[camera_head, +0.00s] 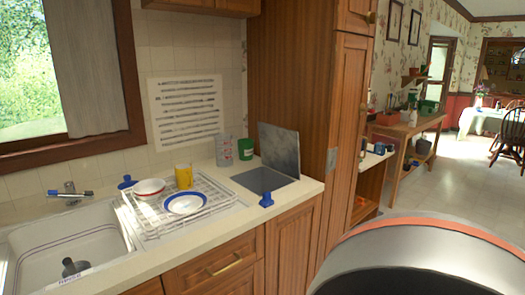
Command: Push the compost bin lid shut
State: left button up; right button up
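The compost bin lid (279,150) is a square grey panel. It stands open, close to upright, at the right side of a square grey bin opening (258,180) set into the counter. The opening shows as a shallow dark grey recess; its depth is hard to tell. Neither of my grippers is in view.
A small blue object (266,200) is at the counter's front edge by the bin. A green cup (245,149) and a grey cup (223,150) stand behind it. A dish rack (150,226) with a yellow mug (184,176) and dishes is left, beside the sink (60,258). A tall wooden cabinet (345,140) rises right of the lid.

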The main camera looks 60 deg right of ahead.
aim_at(280, 146)
jog(key=k+l, duration=0.15)
jog(key=l, duration=0.5)
jog(key=k+l, duration=0.15)
jog(key=l, duration=0.5)
jog(key=k+l, duration=0.15)
jog(key=l, duration=0.5)
jog(key=k+l, duration=0.1)
jog(key=l, duration=0.55)
jog(key=k+l, duration=0.15)
jog(key=l, duration=0.5)
jog(key=k+l, duration=0.15)
jog(key=l, duration=0.5)
jog(key=k+l, duration=0.15)
jog(key=l, duration=0.5)
jog(key=k+l, duration=0.15)
jog(key=l, duration=0.5)
jog(key=i+j, duration=0.15)
jog(key=j, duration=0.2)
jog(key=i+j, duration=0.15)
jog(key=j, duration=0.25)
jog(key=i+j, duration=0.1)
jog(key=j, duration=0.25)
jog(key=i+j, duration=0.15)
jog(key=j, duration=0.2)
jog(key=z, duration=0.05)
